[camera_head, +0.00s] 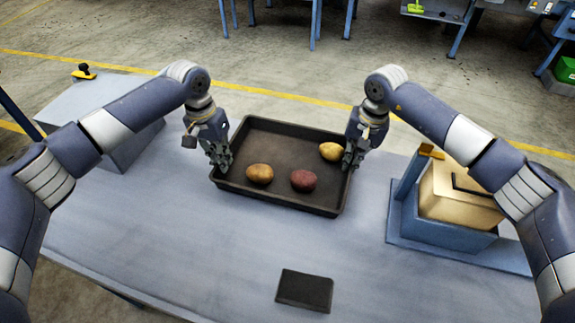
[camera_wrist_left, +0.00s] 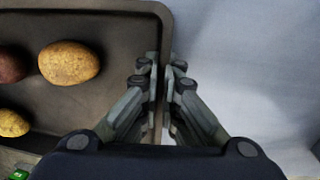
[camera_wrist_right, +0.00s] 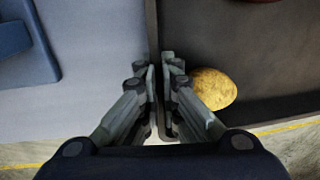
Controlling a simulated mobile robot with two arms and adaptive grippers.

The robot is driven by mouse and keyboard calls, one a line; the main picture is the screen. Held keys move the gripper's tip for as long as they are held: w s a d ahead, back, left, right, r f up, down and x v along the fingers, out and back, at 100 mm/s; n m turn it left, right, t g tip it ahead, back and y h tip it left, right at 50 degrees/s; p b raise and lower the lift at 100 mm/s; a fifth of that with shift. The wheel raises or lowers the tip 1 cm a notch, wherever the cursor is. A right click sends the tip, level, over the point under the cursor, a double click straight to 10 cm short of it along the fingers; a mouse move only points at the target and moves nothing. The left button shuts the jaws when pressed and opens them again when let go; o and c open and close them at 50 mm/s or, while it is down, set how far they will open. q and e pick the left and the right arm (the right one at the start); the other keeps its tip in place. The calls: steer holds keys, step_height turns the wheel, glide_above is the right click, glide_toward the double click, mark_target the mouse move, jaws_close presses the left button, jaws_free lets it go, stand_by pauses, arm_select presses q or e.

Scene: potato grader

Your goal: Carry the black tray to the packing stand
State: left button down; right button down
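The black tray (camera_head: 268,197) is at the table's far edge, in the middle of the head view. It holds two yellowish potatoes, one (camera_head: 259,174) on the left and one (camera_head: 332,151) at the right wall, and a reddish potato (camera_head: 303,180). My left gripper (camera_head: 222,163) is closed on the tray's left wall; in the left wrist view its fingers (camera_wrist_left: 165,75) sit on either side of the rim. My right gripper (camera_head: 352,160) is closed on the right wall, its fingers (camera_wrist_right: 162,80) also astride the rim. I cannot tell whether the tray touches the table.
The grey table (camera_head: 180,245) is clear around the tray. A small dark slab (camera_head: 304,290) lies in front. A blue holder with a tan box (camera_head: 455,200) stands at the right, and a grey sloped box (camera_head: 100,115) at the left. Blue-legged stands (camera_head: 465,30) are across the floor.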

arm_select(q)
steer(key=shift+w+r, duration=0.1)
steer(key=shift+r, duration=0.05)
arm_select(e)
steer(key=shift+w+r, duration=0.1)
steer(key=shift+r, duration=0.05)
